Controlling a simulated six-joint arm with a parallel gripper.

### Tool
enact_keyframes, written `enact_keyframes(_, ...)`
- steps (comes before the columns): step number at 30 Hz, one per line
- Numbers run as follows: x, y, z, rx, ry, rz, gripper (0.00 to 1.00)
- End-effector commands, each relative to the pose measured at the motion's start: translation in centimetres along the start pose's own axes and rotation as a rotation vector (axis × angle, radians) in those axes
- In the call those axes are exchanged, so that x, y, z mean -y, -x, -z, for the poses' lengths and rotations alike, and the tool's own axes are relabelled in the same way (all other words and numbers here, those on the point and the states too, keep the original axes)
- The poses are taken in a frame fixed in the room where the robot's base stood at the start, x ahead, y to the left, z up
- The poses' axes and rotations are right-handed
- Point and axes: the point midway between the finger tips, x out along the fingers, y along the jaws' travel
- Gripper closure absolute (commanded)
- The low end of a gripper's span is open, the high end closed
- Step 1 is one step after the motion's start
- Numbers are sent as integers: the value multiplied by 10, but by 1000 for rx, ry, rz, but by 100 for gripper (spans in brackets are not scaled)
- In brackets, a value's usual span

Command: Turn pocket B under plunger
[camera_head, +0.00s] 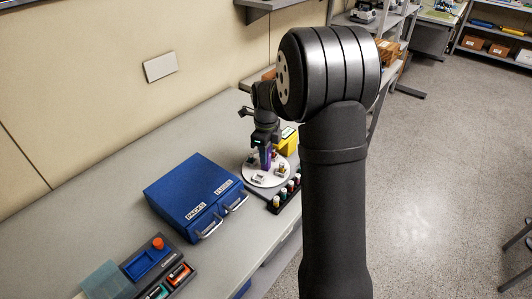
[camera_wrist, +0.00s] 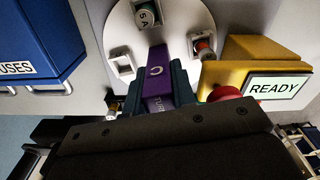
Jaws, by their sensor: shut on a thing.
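The white round turntable (camera_head: 252,179) lies on the bench; it also shows in the wrist view (camera_wrist: 185,12). A purple upright handle marked "TURN" (camera_wrist: 155,58) rises from it, also visible in the head view (camera_head: 267,160). My gripper (camera_wrist: 158,88) is shut on the handle, one dark finger on each side. White pockets ring the turntable: one holds a part marked "5A" (camera_wrist: 146,17), one holds a red-and-green part (camera_wrist: 203,46), one looks empty (camera_wrist: 122,65). I cannot read which is pocket B. The plunger is not clearly seen; a red knob (camera_wrist: 226,92) sits by the yellow station (camera_wrist: 232,73).
The yellow station's sign (camera_wrist: 275,87) reads "READY". A blue cabinet (camera_head: 190,185) with drawers marked "PACKS" and "FUSES" stands left of the turntable. A dark rack of capped vials (camera_head: 277,208) lies at the bench's front edge. A tray (camera_head: 160,272) with parts lies nearer.

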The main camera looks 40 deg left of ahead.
Motion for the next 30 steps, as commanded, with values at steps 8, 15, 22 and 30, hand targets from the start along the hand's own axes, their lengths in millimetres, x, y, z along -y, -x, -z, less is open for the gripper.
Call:
enact_keyframes(8, 0, 1, 0, 1, -119, 2, 100)
enact_keyframes(15, 1, 1, 0, 1, -191, 2, 100)
enact_keyframes(22, 1, 1, 0, 1, -225, 2, 100)
enact_keyframes(30, 1, 1, 0, 1, -233, 2, 100)
